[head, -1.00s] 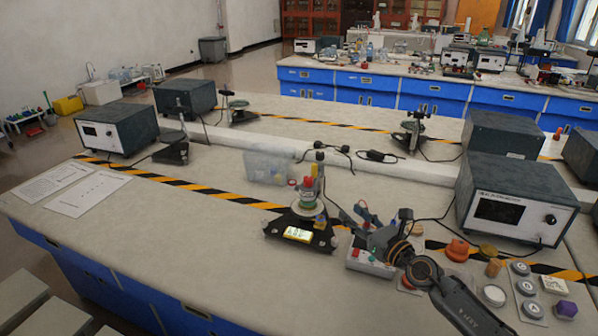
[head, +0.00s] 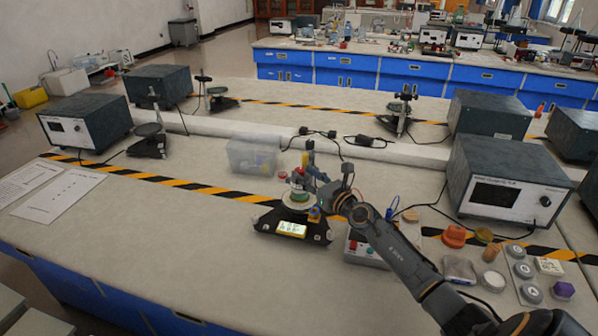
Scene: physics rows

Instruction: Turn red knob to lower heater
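A dark device (head: 265,220) with a lit yellow-green display (head: 292,228) stands mid-bench, with a pale round plate and a small green piece (head: 299,196) above it. My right gripper (head: 307,183) is at the top of this stack, beside or around it. Its fingers are small and dark, and I cannot tell whether they hold anything. The red piece on top of the stack is mostly hidden by the gripper. A grey control box (head: 360,250) with small red buttons stands to the right, partly behind my forearm. My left gripper is not in view.
A clear plastic bin (head: 252,155) stands behind the device. An orange knob-like piece (head: 453,236), several round grey discs and a purple block (head: 563,290) lie at the right. A large instrument (head: 505,190) stands behind them.

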